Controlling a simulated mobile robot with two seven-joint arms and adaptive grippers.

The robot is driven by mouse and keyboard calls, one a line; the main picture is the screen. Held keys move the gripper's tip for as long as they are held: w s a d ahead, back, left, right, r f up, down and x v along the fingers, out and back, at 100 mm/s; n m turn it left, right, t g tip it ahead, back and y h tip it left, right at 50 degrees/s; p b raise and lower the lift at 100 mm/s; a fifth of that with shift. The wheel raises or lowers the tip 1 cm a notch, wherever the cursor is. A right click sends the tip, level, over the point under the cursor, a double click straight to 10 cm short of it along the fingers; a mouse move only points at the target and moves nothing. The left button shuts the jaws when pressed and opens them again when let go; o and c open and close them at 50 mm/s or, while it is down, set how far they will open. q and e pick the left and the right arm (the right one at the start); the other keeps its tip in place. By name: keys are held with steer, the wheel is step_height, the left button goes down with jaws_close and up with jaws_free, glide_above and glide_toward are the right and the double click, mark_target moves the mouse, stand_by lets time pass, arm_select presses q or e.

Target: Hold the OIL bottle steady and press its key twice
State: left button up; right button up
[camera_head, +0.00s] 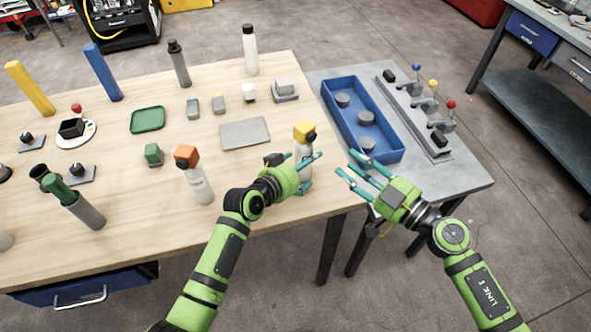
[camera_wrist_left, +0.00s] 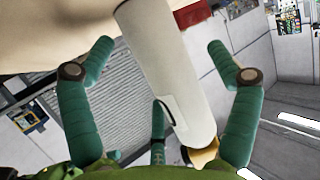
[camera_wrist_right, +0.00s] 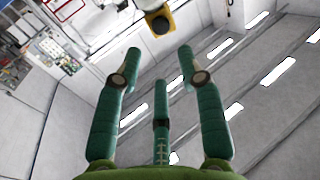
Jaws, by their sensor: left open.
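A white bottle with a yellow top (camera_head: 304,132) stands near the table's right front edge. My left gripper (camera_head: 312,171) is at this bottle, its fingers open on both sides of the body. In the left wrist view the white bottle body (camera_wrist_left: 165,75) lies between the spread fingers, with gaps on both sides. Its label is not readable, so I cannot confirm that it is the OIL bottle. A similar bottle with an orange top (camera_head: 197,183) stands further left. My right gripper (camera_head: 346,163) is open and empty, right of the yellow-topped bottle; the yellow top (camera_wrist_right: 160,21) shows beyond its fingers.
A blue tray (camera_head: 327,91) with grey round pieces and a lever panel (camera_head: 392,95) are on the grey side table. A grey plate (camera_head: 245,133), green tray (camera_head: 148,119), small blocks and tall bottles stand behind on the wooden table (camera_head: 250,215).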

arm_select(q)
steer(key=shift+w+d+f, duration=0.25)
steer(key=shift+w+d, duration=0.1)
steer(key=shift+w, duration=0.1)
steer(key=c, duration=1.5)
steer(key=shift+c, duration=0.2)
arm_select(e)
jaws_close()
steer(key=shift+s+a, duration=0.1)
